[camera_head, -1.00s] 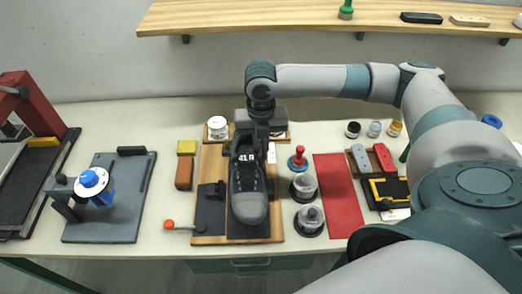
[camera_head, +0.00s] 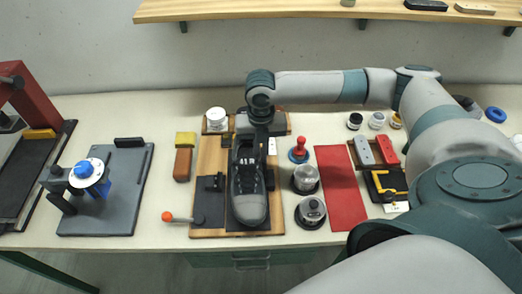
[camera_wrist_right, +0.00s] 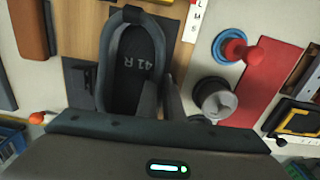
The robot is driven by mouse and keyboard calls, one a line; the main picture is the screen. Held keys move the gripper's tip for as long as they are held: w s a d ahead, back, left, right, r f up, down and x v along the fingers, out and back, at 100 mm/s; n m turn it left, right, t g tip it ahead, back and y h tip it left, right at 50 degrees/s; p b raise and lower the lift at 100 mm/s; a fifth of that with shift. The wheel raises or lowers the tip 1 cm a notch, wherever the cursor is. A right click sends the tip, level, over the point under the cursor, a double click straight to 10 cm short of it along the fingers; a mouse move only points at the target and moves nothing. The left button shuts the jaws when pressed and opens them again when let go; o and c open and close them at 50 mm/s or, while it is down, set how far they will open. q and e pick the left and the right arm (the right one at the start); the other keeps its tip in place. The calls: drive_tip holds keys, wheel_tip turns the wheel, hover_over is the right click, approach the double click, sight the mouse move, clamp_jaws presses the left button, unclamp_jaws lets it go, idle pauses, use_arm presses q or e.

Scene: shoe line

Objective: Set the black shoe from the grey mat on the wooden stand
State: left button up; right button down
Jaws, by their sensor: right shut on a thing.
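The black shoe (camera_head: 249,205), dark grey to black with "41 R" on its insole, points its toe toward me. It is over a dark grey pad (camera_head: 238,230) on a wooden board (camera_head: 210,160) in the middle of the table. Whether its sole touches the pad cannot be told. My right gripper (camera_head: 256,140) is at the shoe's heel end and shut on it. In the right wrist view the shoe's open collar (camera_wrist_right: 104,75) shows close up, and the gripper body hides the lower part. My left gripper is out of view.
Left of the board lies a grey plate (camera_head: 110,215) with a blue-knobbed device (camera_head: 88,172). An orange-ended lever (camera_head: 170,216) juts from the board's left. Two metal jars (camera_head: 306,180), a red-knobbed piece (camera_head: 299,150) and a red mat (camera_head: 341,190) are on the right. A shelf (camera_head: 290,10) hangs above.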

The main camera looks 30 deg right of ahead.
drive_tip(key=shift+f, duration=0.4)
idle(0.4)
drive_tip(key=c, duration=1.8)
unclamp_jaws()
drive_tip(key=shift+f, duration=0.1)
drive_tip(key=shift+r, duration=0.2)
drive_tip(key=shift+r+b, duration=0.3)
drive_tip(key=shift+r, duration=0.3)
wheel_tip(320, 180, up, 16)
drive_tip(key=b, duration=0.3)
drive_tip(key=shift+f, duration=0.1)
